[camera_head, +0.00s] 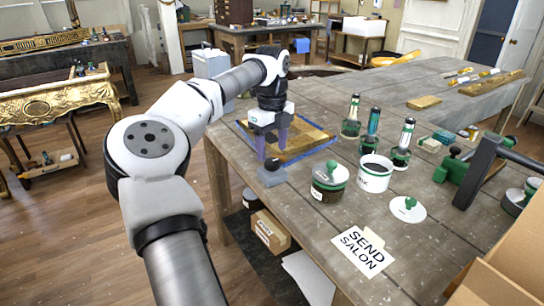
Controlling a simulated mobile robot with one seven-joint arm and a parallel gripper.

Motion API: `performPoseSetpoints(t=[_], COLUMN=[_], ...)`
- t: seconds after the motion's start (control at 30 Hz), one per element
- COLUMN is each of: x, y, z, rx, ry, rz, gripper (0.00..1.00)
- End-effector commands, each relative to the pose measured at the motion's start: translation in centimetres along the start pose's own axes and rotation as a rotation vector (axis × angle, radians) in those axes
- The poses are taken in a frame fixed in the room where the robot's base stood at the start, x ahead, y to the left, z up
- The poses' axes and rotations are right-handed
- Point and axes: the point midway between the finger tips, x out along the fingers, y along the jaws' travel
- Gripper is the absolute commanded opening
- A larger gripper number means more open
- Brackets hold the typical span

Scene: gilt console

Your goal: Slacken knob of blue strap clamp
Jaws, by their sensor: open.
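The blue strap (313,151) runs around a gilt frame panel (310,133) lying flat on the wooden table. A grey clamp block (272,178) sits at the strap's near left corner, close to the table edge. A small dark knob (271,164) appears to stand on top of the block. My gripper (272,153) points down with its purple fingers just above or around this knob. The jaws are open. Whether the fingers touch the knob cannot be told at this size.
A lidded dark jar (328,186) and a white tub (375,176) stand right of the clamp. Several green-banded bottles (372,130) stand behind them. A cardboard box (500,265) fills the lower right corner.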

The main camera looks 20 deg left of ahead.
Motion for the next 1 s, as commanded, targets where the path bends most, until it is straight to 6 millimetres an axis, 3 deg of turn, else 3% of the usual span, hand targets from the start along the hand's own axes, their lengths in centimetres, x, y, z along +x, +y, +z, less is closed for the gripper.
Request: performPoseSetpoints(t=[0.2, 0.4, 0.6, 1.0], x=[-5.2, -8.8, -10.2, -10.2], y=[-0.1, -0.1, -0.1, 0.0], z=[-0.1, -0.1, -0.1, -0.1], rx=[0.001, 0.001, 0.002, 0.002], ry=[-0.002, -0.001, 0.000, 0.001], rz=[-0.004, -0.003, -0.001, 0.000], gripper=[0.59, 0.59, 0.59, 0.59])
